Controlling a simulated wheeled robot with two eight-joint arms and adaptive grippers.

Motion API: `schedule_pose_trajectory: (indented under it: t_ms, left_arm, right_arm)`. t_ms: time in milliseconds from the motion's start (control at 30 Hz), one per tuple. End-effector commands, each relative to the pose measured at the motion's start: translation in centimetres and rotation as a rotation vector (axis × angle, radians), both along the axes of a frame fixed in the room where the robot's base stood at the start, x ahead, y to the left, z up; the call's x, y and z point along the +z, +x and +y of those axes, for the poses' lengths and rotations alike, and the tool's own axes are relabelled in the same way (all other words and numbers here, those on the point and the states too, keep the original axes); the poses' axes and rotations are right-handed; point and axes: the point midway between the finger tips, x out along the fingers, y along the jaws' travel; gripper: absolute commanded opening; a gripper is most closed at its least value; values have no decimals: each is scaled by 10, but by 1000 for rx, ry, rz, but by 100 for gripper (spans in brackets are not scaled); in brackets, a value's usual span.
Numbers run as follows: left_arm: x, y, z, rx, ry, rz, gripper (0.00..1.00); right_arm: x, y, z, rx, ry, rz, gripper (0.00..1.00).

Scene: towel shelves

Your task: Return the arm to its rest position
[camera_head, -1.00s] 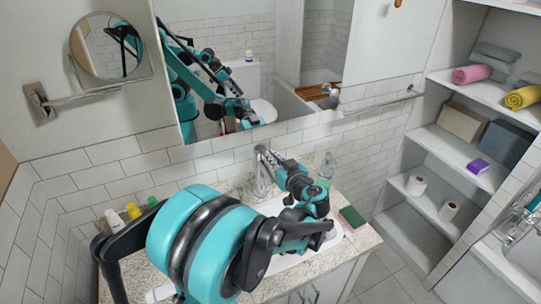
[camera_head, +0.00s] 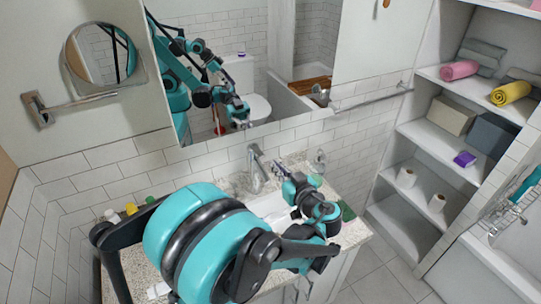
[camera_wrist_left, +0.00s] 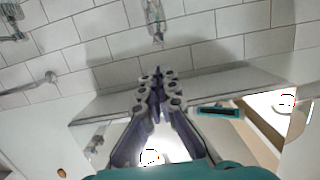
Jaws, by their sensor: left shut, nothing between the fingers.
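My left arm, teal and black, comes in from the lower left in the head view and reaches over the sink counter (camera_head: 145,277). My left gripper (camera_head: 277,168) is at the end of it, raised near the faucet (camera_head: 256,168), to its right in the picture. In the left wrist view the gripper (camera_wrist_left: 157,76) has its two dark fingers together with nothing between them. The arm hides part of the white sink basin (camera_head: 268,205). My right gripper is not in view.
A wall mirror (camera_head: 290,45) reflects my arm. A round mirror (camera_head: 100,55) juts out at the left. Small bottles (camera_head: 131,209) stand at the counter's left back. Shelves at the right hold a pink towel (camera_head: 459,70), a yellow towel (camera_head: 510,92) and boxes (camera_head: 451,115). Floor shows before the shelves.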

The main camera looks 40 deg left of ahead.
Motion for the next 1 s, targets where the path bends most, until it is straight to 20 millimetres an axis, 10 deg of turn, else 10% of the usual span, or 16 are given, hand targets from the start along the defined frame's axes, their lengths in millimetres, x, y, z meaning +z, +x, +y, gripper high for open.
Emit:
schedule_pose_trajectory:
  t_ms: [567, 1000]
  left_arm:
    - [-29, -33, -19, -108, -137, 257, 0]
    - [-88, -134, -143, -817, -427, 703, 0]
  right_arm:
    - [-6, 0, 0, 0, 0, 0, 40]
    - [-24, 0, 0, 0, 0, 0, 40]
